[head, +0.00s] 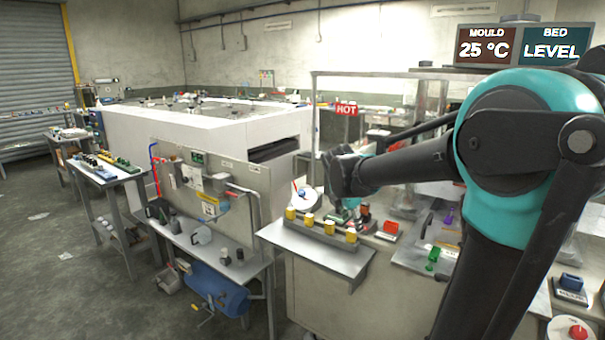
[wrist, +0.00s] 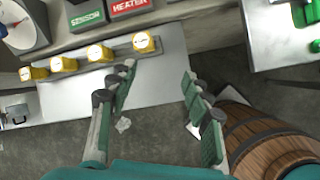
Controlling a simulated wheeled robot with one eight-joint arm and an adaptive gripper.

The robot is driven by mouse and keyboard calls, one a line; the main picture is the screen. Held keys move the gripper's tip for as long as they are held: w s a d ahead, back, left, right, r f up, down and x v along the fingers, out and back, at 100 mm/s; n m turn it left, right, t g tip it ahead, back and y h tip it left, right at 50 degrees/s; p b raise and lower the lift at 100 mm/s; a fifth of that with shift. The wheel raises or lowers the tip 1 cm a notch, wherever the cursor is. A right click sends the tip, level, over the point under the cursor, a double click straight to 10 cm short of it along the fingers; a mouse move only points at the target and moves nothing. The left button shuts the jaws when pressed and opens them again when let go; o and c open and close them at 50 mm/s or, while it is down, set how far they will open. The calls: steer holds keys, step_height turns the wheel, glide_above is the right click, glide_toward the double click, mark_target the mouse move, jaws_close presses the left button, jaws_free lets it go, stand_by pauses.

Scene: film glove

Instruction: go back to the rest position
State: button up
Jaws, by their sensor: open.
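My gripper (wrist: 155,95) is open in the wrist view, with its two green-padded fingers spread apart and nothing between them. The gripper's fingers there are small and partly hidden by the arm.
A wooden barrel (wrist: 270,135) is close right of the fingers in the wrist view. Red HEATER label (wrist: 126,8) and a dial (wrist: 24,24) are above. A HOT sign (head: 346,109) hangs behind. Floor at left is open.

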steer(key=s+d+f+m+y, duration=0.1)
steer(key=s+d+f+m, duration=0.1)
steer(key=s+f+m, duration=0.6)
steer(key=s+d+f+m+y, duration=0.2)
steer(key=s+f+m, duration=0.7)
steer(key=s+m, duration=0.5)
steer(key=shift+s+m, duration=0.4)
steer(key=shift+m, duration=0.4)
steer(key=shift+o, duration=0.3)
steer(key=shift+d+r, duration=0.1)
